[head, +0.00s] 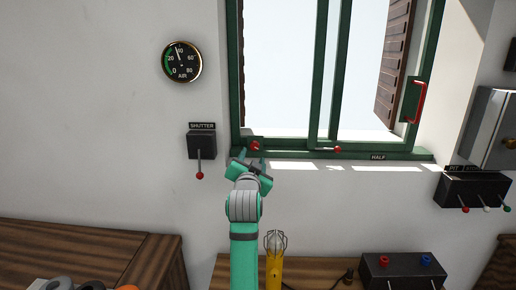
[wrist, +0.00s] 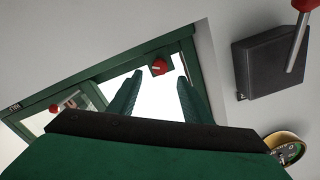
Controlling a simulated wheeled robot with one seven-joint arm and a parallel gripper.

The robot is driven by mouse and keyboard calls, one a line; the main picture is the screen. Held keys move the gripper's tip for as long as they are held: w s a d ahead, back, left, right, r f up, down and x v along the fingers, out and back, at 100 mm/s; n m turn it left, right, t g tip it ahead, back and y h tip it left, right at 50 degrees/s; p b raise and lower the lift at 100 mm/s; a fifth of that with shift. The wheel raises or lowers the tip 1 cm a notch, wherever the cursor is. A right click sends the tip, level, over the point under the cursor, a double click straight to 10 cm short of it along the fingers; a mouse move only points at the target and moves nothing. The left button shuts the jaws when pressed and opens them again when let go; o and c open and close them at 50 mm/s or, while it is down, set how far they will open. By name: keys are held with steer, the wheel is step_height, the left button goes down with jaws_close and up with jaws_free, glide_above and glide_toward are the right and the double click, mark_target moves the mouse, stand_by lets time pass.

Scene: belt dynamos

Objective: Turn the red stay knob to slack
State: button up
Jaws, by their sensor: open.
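A red knob (head: 254,146) sits on a green block at the lower left corner of the green window frame. In the wrist view this red knob (wrist: 159,67) shows beyond and between my fingertips, with a small pale mark on its face. A second red knob (head: 337,150) is on the bottom rail near the middle and also shows at the left of the wrist view (wrist: 56,109). I cannot read which one is named stay. My gripper (head: 248,158) is open and empty, just below the left knob; contact is not visible.
A shutter box (head: 201,145) with a red-tipped lever hangs left of my gripper, and an air gauge (head: 182,61) above it. A yellow caged lamp (head: 275,258) stands below, right of my arm. A HALF label (head: 378,157) is on the sill.

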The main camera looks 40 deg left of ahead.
mark_target(254, 148)
steer(key=x, duration=0.7)
steer(key=shift+d, duration=0.1)
steer(key=shift+w+a, duration=0.5)
steer(key=shift+w, duration=0.05)
steer(key=c, duration=1.1)
